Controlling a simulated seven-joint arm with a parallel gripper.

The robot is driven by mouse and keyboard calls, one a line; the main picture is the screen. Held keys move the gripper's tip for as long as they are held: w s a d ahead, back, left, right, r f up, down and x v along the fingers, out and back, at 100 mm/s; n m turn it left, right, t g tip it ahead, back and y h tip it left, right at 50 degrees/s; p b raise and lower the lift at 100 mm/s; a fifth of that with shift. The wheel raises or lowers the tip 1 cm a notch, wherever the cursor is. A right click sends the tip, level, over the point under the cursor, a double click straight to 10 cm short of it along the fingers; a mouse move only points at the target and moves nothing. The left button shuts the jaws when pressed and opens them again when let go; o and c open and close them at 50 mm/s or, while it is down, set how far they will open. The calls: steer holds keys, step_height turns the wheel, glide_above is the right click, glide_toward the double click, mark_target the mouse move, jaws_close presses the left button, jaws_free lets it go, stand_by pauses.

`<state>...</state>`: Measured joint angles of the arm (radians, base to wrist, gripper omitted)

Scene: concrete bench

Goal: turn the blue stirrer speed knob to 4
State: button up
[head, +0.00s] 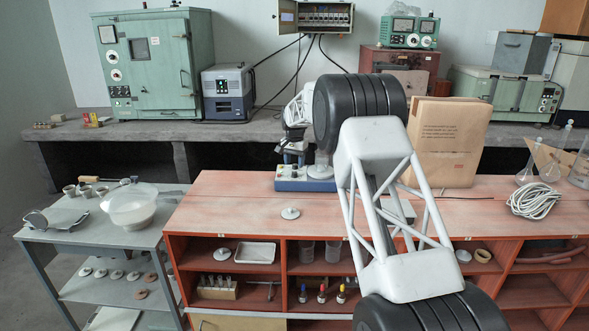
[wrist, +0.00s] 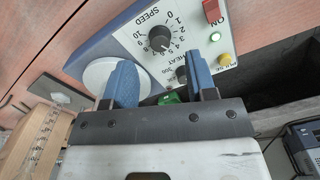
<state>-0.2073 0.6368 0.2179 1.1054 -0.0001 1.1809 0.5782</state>
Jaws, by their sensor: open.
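The blue stirrer (head: 289,184) stands on the red-topped bench in the head view, partly hidden by my arm. In the wrist view its white panel carries a round black speed knob (wrist: 160,38) ringed by numbers, under the word SPEED. A pale mark on the knob seems to face the lower right; I cannot read its exact number. A smaller dark heat knob (wrist: 181,74) sits below it. My gripper (wrist: 160,64) is open, with its blue fingers apart and no object between them. The speed knob shows beyond the fingertips, apart from them. In the head view my gripper (head: 292,150) is above the stirrer.
The stirrer's round white plate (wrist: 101,80) is near the left finger. A tan box (head: 447,140) stands right of the arm. Bench top left of the stirrer is mostly clear.

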mark_target(295, 173)
steer(key=shift+r, duration=1.6)
steer(key=shift+s+d+r, duration=0.2)
steer(key=shift+s+r, duration=0.1)
steer(key=shift+r, duration=0.1)
steer(key=s+d+r+n, duration=0.1)
steer(key=s+d+r, duration=0.45)
steer(key=s, duration=0.65)
steer(key=s+d+r+t, duration=0.1)
steer(key=s+d+r, duration=0.5)
steer(key=s, duration=0.6)
steer(key=s+d+r+n, duration=0.1)
steer(key=s+d+r, duration=0.3)
steer(key=s+r, duration=0.55)
steer(key=s+d+f, duration=0.2)
steer(key=s+f, duration=0.2)
steer(key=s, duration=1)
steer(key=s+d+f+n+t, duration=0.1)
steer(key=s+f, duration=0.3)
steer(key=s, duration=1)
steer(key=s+d+f+n, duration=0.1)
steer(key=s+d+f, duration=0.2)
steer(key=s, duration=1.1)
steer(key=shift+s+d+f+t, duration=0.3)
steer(key=shift+d+f, duration=0.1)
steer(key=shift+f, duration=0.25)
